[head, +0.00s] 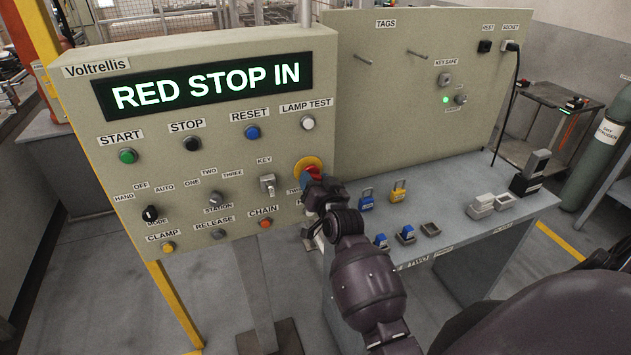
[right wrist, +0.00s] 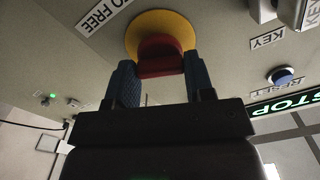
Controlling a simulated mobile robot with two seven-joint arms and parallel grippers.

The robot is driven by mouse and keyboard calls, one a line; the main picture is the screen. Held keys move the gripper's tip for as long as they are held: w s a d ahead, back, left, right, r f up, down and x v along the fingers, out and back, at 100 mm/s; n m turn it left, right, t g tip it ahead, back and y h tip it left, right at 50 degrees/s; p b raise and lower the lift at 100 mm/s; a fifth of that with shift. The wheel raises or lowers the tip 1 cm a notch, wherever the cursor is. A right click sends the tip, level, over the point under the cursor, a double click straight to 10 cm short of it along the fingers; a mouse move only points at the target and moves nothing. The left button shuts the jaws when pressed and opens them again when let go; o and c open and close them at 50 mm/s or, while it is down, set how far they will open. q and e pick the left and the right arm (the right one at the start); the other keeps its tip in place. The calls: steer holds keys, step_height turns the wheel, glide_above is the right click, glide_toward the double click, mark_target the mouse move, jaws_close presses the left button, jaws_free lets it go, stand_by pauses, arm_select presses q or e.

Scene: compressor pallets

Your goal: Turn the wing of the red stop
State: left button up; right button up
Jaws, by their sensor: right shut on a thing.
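The red stop (head: 312,174) sits on a round yellow plate (head: 306,164) at the right end of the panel. In the right wrist view the red stop (right wrist: 161,56) shows its wing between two blue fingers, with the yellow plate (right wrist: 160,25) behind it. My right gripper (head: 313,180) is at the stop and shut on its wing; the arm and wrist hide part of the stop and the label below it. The display (head: 207,85) reads "RED STOP IN". My left gripper is not in view.
The panel holds a key switch (head: 268,184), a white lamp test button (head: 308,123) and a chain button (head: 265,223) near the stop. A side table (head: 470,205) to the right carries blue and yellow padlocks. A tag board (head: 400,90) stands behind it.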

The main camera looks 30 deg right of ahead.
steer(key=shift+m, duration=1.3)
steer(key=o, duration=0.9)
steer(key=shift+s, duration=0.15)
